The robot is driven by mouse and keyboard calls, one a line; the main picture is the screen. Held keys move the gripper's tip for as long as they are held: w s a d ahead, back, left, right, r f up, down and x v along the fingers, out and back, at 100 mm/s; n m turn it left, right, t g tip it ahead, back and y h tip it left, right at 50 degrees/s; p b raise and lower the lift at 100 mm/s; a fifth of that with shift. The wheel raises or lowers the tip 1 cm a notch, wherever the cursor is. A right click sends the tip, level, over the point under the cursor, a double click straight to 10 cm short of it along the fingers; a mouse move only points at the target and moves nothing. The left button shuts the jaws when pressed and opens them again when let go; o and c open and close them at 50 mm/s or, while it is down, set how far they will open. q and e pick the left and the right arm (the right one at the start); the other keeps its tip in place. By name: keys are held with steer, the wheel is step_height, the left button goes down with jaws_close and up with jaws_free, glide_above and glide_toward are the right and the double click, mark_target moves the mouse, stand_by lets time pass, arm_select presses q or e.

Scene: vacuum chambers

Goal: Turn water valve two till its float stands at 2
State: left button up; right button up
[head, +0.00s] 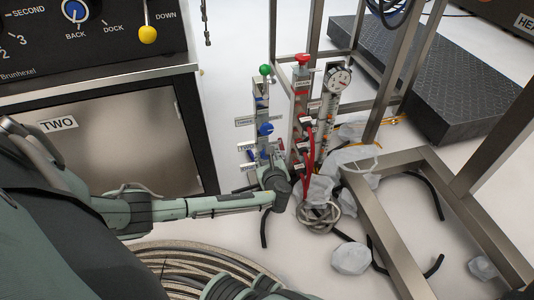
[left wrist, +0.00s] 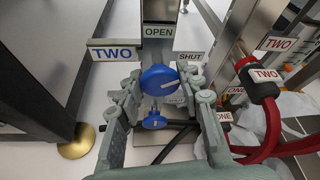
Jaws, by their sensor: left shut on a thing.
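My left gripper (left wrist: 163,92) is shut on a blue round valve knob (left wrist: 158,77), one finger on each side. A plate reading TWO (left wrist: 116,53) is left of the knob, with OPEN (left wrist: 159,31) above and SHUT (left wrist: 190,56) at its upper right. A pale mark shows on the knob's face. In the head view, my left gripper (head: 273,182) is low at the valve post (head: 261,100) and hides the knob it holds. A tall scaled gauge (head: 326,112) stands right of the post; its float cannot be read.
Another blue knob (left wrist: 154,121) is just below the held one. Red hoses (head: 310,152) with tags run close on the right. A steel frame (head: 440,190), loose black hoses and crumpled clear plastic (head: 350,258) lie right. A cabinet (head: 110,135) stands left.

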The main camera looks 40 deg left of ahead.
arm_select(q)
steer(key=o, duration=1.2)
steer(key=v, duration=0.7)
steer(key=shift+s+d+r, duration=0.1)
steer(key=shift+s+d, duration=0.1)
